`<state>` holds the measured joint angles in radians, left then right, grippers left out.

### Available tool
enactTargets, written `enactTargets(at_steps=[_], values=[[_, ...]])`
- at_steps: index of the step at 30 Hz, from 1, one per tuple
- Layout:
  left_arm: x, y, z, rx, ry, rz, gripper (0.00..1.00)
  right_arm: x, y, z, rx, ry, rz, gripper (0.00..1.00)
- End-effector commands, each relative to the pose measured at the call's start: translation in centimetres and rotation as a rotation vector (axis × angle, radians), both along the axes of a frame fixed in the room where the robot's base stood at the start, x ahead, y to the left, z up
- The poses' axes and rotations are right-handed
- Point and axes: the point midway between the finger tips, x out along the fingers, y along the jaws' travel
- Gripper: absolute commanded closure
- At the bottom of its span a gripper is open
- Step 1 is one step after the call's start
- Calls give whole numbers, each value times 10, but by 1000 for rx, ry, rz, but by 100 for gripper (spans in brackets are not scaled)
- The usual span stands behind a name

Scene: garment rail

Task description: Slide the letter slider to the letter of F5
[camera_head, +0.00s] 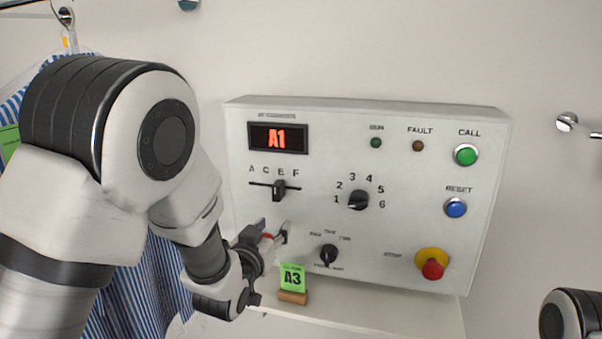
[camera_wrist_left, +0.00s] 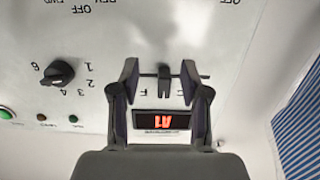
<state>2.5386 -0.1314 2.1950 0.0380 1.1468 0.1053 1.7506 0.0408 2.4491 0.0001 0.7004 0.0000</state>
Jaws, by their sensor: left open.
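The letter slider's dark knob (camera_head: 279,190) sits on its slot at about the letter E, in the row A, C, E, F on the grey control panel (camera_head: 330,265). The red display (camera_head: 277,138) above reads A1. My left gripper (camera_head: 272,233) is in front of the panel, below the slider in the head view. In the left wrist view, which is upside down, my left gripper (camera_wrist_left: 160,80) is open, with one finger on each side of the slider knob (camera_wrist_left: 163,78). Contact between fingers and knob is not clear. My right gripper is out of view.
A mode dial (camera_head: 328,254), call, reset and red stop (camera_head: 432,269) buttons are also on the panel. A striped shirt (camera_head: 160,290) hangs at left.

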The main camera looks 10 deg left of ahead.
Motion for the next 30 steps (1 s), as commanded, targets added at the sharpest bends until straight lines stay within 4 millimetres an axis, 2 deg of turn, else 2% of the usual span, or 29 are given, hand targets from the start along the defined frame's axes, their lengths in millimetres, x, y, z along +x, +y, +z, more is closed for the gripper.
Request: enactTargets(at_steps=[1,3,5,8,15,18,26,27,29,30], values=[[0,-2,30,5,-41,-4,54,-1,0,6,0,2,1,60],[-1,-3,50,7,-73,-5,54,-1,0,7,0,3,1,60],[1,-3,56,7,-84,-5,54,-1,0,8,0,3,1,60],[13,-3,56,6,-82,-5,54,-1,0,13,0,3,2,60],[59,-5,56,5,-82,-4,54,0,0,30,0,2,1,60],[71,-5,55,6,-81,-4,54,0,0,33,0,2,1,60],[77,-5,52,7,-81,-4,54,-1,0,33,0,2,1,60],[77,-5,52,7,-81,-4,58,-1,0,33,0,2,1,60],[77,-5,52,7,-81,-4,79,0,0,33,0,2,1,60],[77,-5,52,7,-81,-4,93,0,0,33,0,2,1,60]])
